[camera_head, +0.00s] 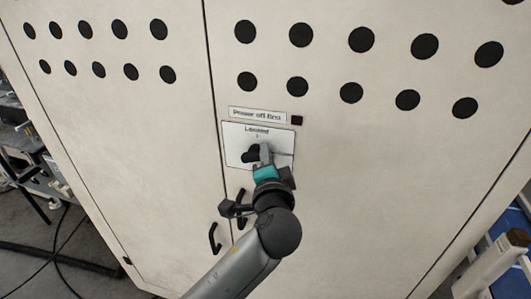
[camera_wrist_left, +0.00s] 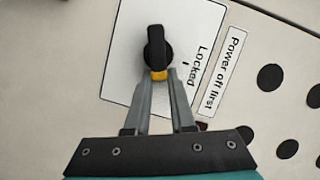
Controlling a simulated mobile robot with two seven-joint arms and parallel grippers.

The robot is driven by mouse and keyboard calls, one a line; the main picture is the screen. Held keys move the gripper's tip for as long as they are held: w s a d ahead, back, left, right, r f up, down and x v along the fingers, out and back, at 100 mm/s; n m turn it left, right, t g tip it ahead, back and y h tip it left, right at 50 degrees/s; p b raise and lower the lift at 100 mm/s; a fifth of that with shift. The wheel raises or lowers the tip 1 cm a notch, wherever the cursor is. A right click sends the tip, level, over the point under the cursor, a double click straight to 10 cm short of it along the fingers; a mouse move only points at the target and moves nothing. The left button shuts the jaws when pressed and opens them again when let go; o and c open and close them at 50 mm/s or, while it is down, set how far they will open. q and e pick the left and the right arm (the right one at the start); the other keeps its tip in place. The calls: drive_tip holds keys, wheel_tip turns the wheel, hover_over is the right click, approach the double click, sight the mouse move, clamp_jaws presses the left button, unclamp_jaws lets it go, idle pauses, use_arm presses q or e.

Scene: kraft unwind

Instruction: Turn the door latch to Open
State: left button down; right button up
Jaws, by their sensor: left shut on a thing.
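The door latch (camera_head: 251,153) is a black knob on a white plate (camera_head: 232,137) marked "Locked" on the cabinet door. It also shows in the left wrist view as a black handle (camera_wrist_left: 155,45) with a yellow part at its near end. My left gripper (camera_head: 263,157) is at the latch. In the left wrist view its fingers (camera_wrist_left: 159,76) come together around the near, yellow end of the handle, shut on it. The "Locked" word lies to the right of the knob in that view. My right gripper is not in view.
A label "Power off first" (camera_head: 257,114) with a small dark red square (camera_head: 297,120) sits above the plate. Black door handles (camera_head: 214,238) are below. Round black holes line the cabinet top. A blue and pale structure (camera_head: 500,255) stands at lower right; cables lie left.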

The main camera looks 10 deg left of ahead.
use_arm(q)
drive_tip(key=shift+f, duration=0.45)
drive_tip(key=m, duration=0.2)
drive_tip(key=f+m+t+b, duration=0.1)
drive_tip(key=m, duration=0.1)
drive_tip(key=shift+s+f+y, duration=0.1)
drive_tip(key=shift+f+y, duration=0.05)
drive_tip(key=shift+y, duration=0.25)
drive_tip(key=c, duration=1)
unclamp_jaws()
drive_tip(key=shift+c, duration=0.2)
drive_tip(key=o, duration=0.4)
drive_tip(key=shift+d+r, duration=0.1)
drive_tip(key=shift+r, duration=0.15)
drive_tip(key=o, duration=0.4)
drive_tip(key=shift+o, duration=0.2)
drive_tip(key=shift+t, duration=0.3)
